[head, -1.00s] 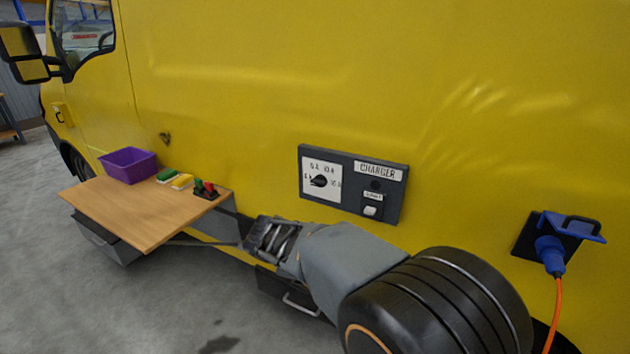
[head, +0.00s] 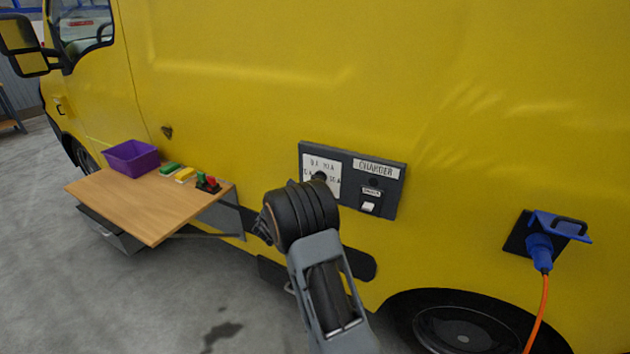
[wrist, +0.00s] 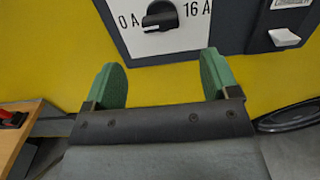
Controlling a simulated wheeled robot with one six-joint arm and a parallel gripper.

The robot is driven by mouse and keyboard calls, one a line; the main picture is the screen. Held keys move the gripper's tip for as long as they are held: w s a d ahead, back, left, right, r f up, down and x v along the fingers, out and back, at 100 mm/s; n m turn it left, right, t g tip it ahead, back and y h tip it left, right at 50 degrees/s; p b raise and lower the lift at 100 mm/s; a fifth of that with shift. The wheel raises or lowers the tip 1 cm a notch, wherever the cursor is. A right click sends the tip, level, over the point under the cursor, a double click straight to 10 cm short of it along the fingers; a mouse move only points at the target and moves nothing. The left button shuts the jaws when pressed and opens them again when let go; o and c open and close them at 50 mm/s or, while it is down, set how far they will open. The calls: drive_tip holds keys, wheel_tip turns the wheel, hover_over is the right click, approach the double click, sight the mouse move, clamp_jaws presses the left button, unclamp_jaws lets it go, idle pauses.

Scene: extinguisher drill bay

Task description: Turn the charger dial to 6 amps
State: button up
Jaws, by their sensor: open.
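The charger panel (head: 392,202) is a dark grey plate on the yellow van's side, with a white dial face (head: 308,162) on its left. The black dial knob (wrist: 160,16) shows at the top of the wrist view, between the marks 0 A and 16 A. The upper marks are cut off there and too small to read surely in the head view. My gripper (wrist: 165,80) is open and empty, its two green fingers below the knob in the wrist view and apart from it. In the head view my arm hides the gripper and the lower dial face.
A white rocker switch (head: 368,208) sits on the panel's right. A wooden shelf (head: 145,215) at left holds a purple bin (head: 132,157) and small coloured items. A blue plug (head: 540,248) with an orange cable is at right.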

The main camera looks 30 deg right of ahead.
drive_tip(key=p+x, duration=0.2)
drive_tip(key=x, duration=0.7)
drive_tip(key=shift+d, duration=0.1)
drive_tip(key=c, duration=0.9)
